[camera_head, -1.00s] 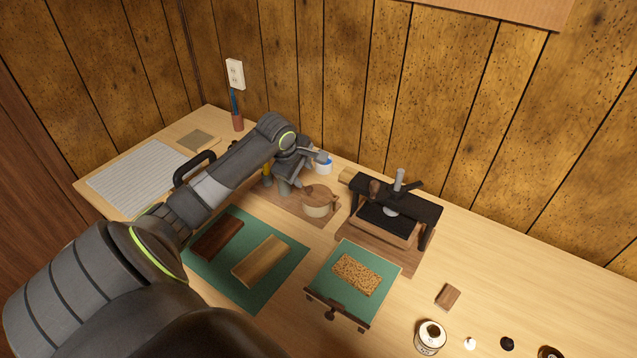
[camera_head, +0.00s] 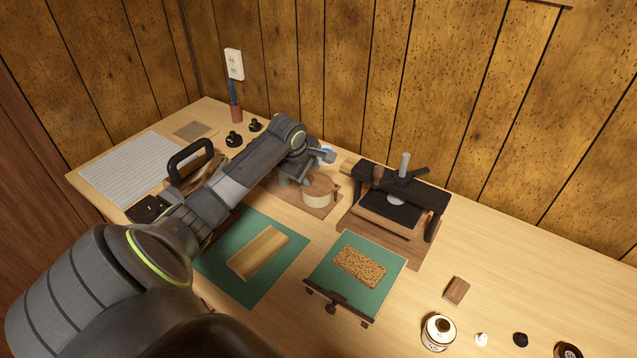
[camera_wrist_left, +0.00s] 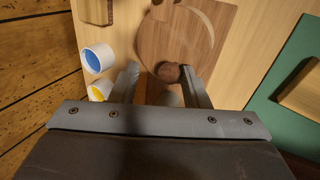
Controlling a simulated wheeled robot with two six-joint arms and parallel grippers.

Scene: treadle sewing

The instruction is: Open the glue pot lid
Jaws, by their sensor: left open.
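The glue pot (camera_head: 316,198) is a pale round pot with a wooden lid (camera_head: 321,183), standing on a brown board right of my left gripper (camera_head: 299,180). In the left wrist view the round wooden lid (camera_wrist_left: 178,38) fills the top middle. A brown round knob (camera_wrist_left: 168,72) shows between the two fingers of my left gripper (camera_wrist_left: 161,86), with a gap on each side. The jaws are open. The lid appears to lie on the pot. My right gripper is in neither view.
A blue-topped cup (camera_wrist_left: 98,58) and a yellow-topped cup (camera_wrist_left: 100,90) stand beside the left finger. A black press (camera_head: 400,205) stands right of the pot. A green mat with a wooden block (camera_head: 258,251) lies in front.

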